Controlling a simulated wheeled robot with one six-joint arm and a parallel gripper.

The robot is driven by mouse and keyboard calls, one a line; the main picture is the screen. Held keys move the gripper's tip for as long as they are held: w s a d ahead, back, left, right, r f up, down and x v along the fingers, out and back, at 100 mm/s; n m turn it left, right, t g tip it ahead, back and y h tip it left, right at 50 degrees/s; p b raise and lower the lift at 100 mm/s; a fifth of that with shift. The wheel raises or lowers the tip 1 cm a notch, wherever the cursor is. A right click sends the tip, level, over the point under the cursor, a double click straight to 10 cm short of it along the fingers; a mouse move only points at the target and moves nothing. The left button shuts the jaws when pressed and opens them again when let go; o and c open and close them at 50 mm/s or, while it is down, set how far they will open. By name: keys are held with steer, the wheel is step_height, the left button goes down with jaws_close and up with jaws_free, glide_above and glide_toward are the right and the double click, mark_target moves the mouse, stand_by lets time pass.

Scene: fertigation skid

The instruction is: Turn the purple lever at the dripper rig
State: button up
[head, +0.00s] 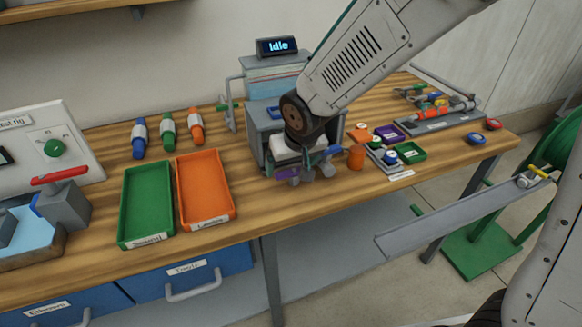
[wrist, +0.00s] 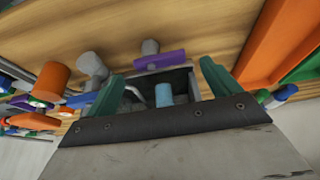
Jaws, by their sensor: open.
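The dripper rig (head: 252,135) is a grey box on the wooden bench with stacked light-blue layers above it. Its purple lever (head: 287,173) shows low at its front, partly hidden by my gripper. In the wrist view the purple lever (wrist: 160,59) lies crosswise just past the fingertips, beside a grey knob. My gripper (head: 298,163) is at the front of the rig, pointing down. Its green fingers (wrist: 161,70) are apart with nothing clamped between them. Whether a finger touches the lever I cannot tell. A pale blue cylinder (wrist: 163,95) shows between the fingers, inside the rig.
A blue lever (head: 332,150) and an orange cylinder (head: 356,157) stand close to my gripper's right. Green (head: 124,205) and orange (head: 232,190) trays lie to the left. A display (head: 277,46) reads "Idle". Small trays and fittings fill the bench's right side.

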mark_target(289, 178)
steer(key=shift+x, duration=1.25)
steer(key=c, duration=1)
steer(key=shift+n, duration=0.3)
steer(key=shift+o, duration=0.2)
steer(key=shift+s+d+n+g+y, duration=0.15)
steer(key=shift+n+y, duration=0.2)
steer(key=shift+n, duration=0.45)
steer(key=shift+w+d+n+g+y, duration=0.15)
steer(key=shift+n+y, duration=0.2)
steer(key=shift+n, duration=0.45)
steer(key=shift+s, duration=0.1)
steer(key=shift+c, duration=0.2)
